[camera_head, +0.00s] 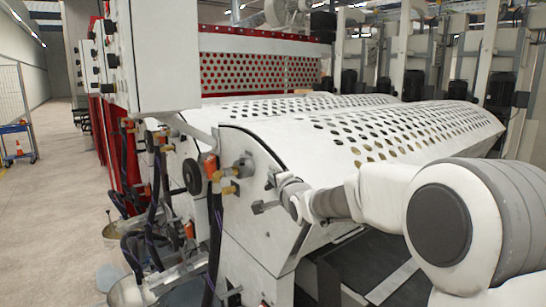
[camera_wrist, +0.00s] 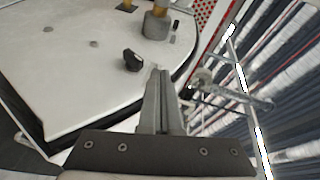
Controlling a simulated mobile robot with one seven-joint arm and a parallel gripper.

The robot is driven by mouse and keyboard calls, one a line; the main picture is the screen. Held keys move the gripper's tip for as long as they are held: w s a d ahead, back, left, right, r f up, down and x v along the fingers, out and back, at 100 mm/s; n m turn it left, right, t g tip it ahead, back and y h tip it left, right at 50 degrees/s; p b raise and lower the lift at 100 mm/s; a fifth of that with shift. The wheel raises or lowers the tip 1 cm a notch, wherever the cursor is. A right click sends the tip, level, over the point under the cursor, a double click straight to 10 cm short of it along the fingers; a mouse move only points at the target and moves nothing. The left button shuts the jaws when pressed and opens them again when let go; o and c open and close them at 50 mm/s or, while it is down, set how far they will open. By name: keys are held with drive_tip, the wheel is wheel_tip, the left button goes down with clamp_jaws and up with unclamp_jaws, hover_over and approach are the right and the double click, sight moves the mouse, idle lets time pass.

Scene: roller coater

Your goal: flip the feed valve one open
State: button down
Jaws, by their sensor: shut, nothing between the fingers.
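A valve with an orange handle (camera_head: 208,165) and brass fittings sits on the white end panel of the machine in the head view. I cannot tell from any label whether it is feed valve one. My gripper (camera_head: 272,183) is in front of the same panel, to the right of the valve and apart from it. In the wrist view my gripper (camera_wrist: 158,72) is shut and empty, its fingers together over the panel edge. A small black knob (camera_wrist: 133,61) shows just left of the fingertips. A grey block with a brass fitting (camera_wrist: 157,22) shows farther up.
The white perforated cover (camera_head: 370,130) extends behind my arm. A white control box (camera_head: 155,55) hangs at upper left. The floor (camera_head: 45,215) at far left is mostly clear.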

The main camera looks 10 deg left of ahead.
sight(242, 162)
drive_tip(key=shift+m+t+y, duration=0.3)
drive_tip(key=shift+m+y, duration=0.4)
drive_tip(key=shift+m, duration=0.1)
drive_tip(key=shift+s+a+p+x, duration=0.25)
drive_tip(key=shift+p+x, duration=0.5)
drive_tip(key=shift+x, duration=1.5)
drive_tip(key=shift+s+a+p+x, duration=0.1)
drive_tip(key=shift+a+p+x, duration=0.4)
drive_tip(key=shift+x, duration=1.75)
drive_tip(key=shift+s+a+p+x, duration=0.15)
drive_tip(key=shift+p+x, duration=0.8)
drive_tip(key=shift+x, duration=1.3)
